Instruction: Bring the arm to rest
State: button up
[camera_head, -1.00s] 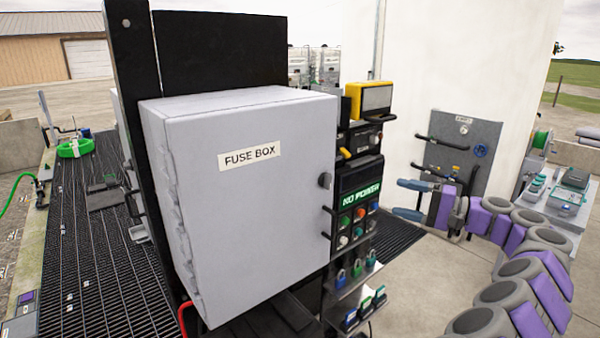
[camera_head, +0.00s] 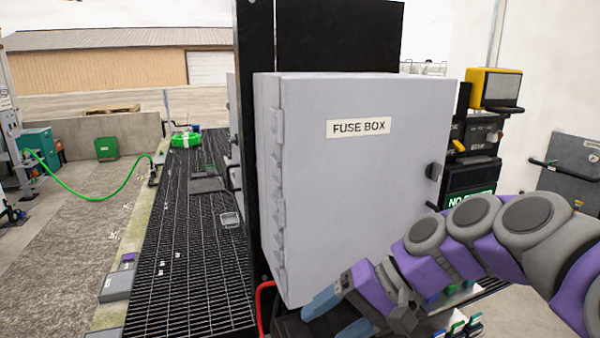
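My arm (camera_head: 480,225) reaches in from the right edge, grey and purple, bent and extended toward the lower middle. My gripper (camera_head: 334,315) is at its end, low in the picture, with two blue fingers spread apart and nothing seen between them. It is in front of the bottom edge of the closed grey fuse box (camera_head: 345,190). Whether it touches the box cannot be told. My arm hides the box's lower right corner and part of the control panel beside it.
The control panel (camera_head: 474,140) with a yellow-framed unit (camera_head: 496,88) stands right of the box. A black post (camera_head: 256,40) rises behind it. Dark grating (camera_head: 195,270) runs along the left. A green hose (camera_head: 100,193) lies beyond. A grey panel (camera_head: 572,165) is at far right.

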jog(key=s+d+f+h+b, duration=0.3)
jog(key=s+d+f+h, duration=0.1)
jog(key=s+f, duration=0.7)
jog(key=s+d+f+g+h+b, duration=0.1)
jog(key=s+d+f+h+b, duration=0.2)
jog(key=s+f, duration=0.7)
jog(key=shift+s+d+f+n+g+h, duration=0.3)
jog(key=shift+s+d+f+n+h, duration=0.15)
jog(key=shift+d+h, duration=0.65)
jog(key=shift+w+a, duration=0.1)
